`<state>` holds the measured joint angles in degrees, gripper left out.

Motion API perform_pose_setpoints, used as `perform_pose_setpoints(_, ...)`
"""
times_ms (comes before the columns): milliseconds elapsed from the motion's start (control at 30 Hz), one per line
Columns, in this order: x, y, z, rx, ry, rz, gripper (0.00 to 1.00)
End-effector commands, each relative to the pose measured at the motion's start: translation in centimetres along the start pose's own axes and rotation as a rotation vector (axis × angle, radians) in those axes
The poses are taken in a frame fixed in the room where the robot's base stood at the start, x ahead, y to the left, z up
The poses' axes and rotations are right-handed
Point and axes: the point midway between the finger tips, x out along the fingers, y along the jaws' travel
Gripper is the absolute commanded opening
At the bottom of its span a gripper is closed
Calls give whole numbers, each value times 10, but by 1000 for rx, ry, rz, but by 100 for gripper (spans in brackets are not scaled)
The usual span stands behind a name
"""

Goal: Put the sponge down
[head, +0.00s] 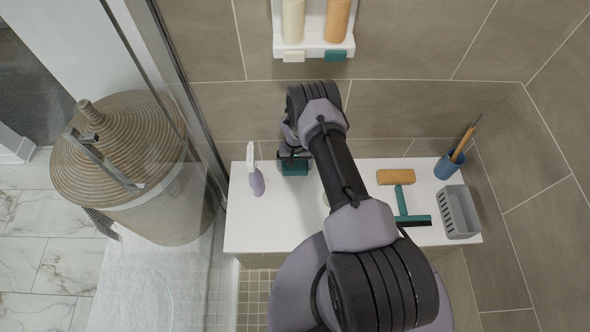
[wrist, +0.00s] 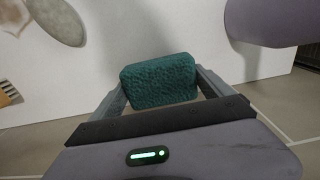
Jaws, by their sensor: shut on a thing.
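The dark teal sponge (head: 294,167) is between the jaws of my gripper (head: 291,155), over the back left part of the white counter (head: 285,228). In the wrist view my gripper (wrist: 160,90) is shut on the sponge (wrist: 160,80), one finger on each side of it. The white surface shows behind the sponge. I cannot tell whether the sponge touches the counter. My arm hides the middle of the counter in the head view.
A lavender spray bottle (head: 256,182) stands left of my gripper. An orange block (head: 396,176), a teal squeegee (head: 402,204), a grey basket (head: 458,212) and a blue cup (head: 447,167) are at the right. A wall shelf (head: 314,47) holds bottles. Glass and a wicker hamper (head: 135,165) stand left.

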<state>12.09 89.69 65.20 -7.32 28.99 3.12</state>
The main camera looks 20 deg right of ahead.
Motion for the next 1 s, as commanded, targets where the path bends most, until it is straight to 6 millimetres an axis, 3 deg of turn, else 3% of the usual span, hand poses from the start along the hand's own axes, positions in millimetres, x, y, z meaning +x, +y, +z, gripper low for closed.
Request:
perform_pose_setpoints(167,6,-4,-22,1,1,0,52)
perform_pose_setpoints(333,39,-3,-19,1,-2,0,52)
perform_pose_setpoints(667,40,-3,-19,1,-1,0,52)
perform_pose_setpoints(700,40,-3,-19,1,-1,0,92)
perform_pose_setpoints(733,39,-3,-19,1,-1,0,98)
perform_pose_setpoints(1000,35,-3,-19,2,-1,0,100)
